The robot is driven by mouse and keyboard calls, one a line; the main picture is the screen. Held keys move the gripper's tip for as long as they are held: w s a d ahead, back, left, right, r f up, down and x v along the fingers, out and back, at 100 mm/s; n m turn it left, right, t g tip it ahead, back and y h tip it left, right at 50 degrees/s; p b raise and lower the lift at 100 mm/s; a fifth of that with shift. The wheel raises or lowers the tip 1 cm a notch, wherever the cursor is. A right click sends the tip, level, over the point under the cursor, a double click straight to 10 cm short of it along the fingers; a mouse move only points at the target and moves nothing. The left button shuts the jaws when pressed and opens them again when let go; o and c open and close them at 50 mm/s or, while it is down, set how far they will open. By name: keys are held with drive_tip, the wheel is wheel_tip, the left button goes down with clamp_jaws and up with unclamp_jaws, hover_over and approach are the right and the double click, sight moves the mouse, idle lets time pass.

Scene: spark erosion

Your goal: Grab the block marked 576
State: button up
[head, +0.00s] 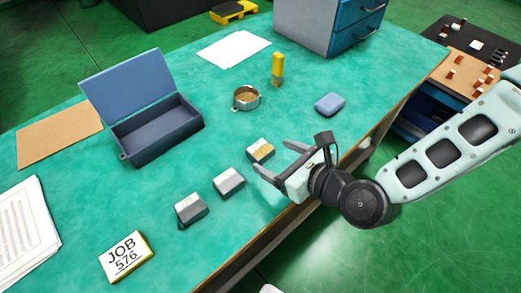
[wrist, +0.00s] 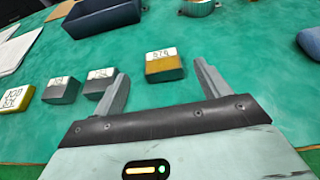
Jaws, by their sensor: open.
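The block that appears to be marked 576 (head: 260,150) has a white label on top and a brass-yellow body. It sits on the green bench, at the right end of a row of blocks. In the wrist view the block (wrist: 164,68) lies ahead, between the lines of the two fingers, its label small but legible as 576. My gripper (head: 272,156) is open and empty, its fingertips close to the block. In the wrist view my gripper (wrist: 160,76) shows both fingers spread apart. Two grey labelled blocks (head: 229,182) (head: 191,209) stand to the left.
A yellow-edged card reading JOB 576 (head: 126,256) lies at the front left. An open blue box (head: 155,130), a round metal cup (head: 246,98), a yellow-topped item (head: 277,70) and a blue pad (head: 330,104) stand farther back. Bench around the block is clear.

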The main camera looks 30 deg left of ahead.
sight(260, 149)
drive_tip(key=shift+p+x, duration=0.35)
drive_tip(key=shift+x, duration=2.95)
drive_tip(key=shift+w+d+f, duration=0.1)
drive_tip(key=shift+w, duration=0.1)
drive_tip(key=c, duration=1.4)
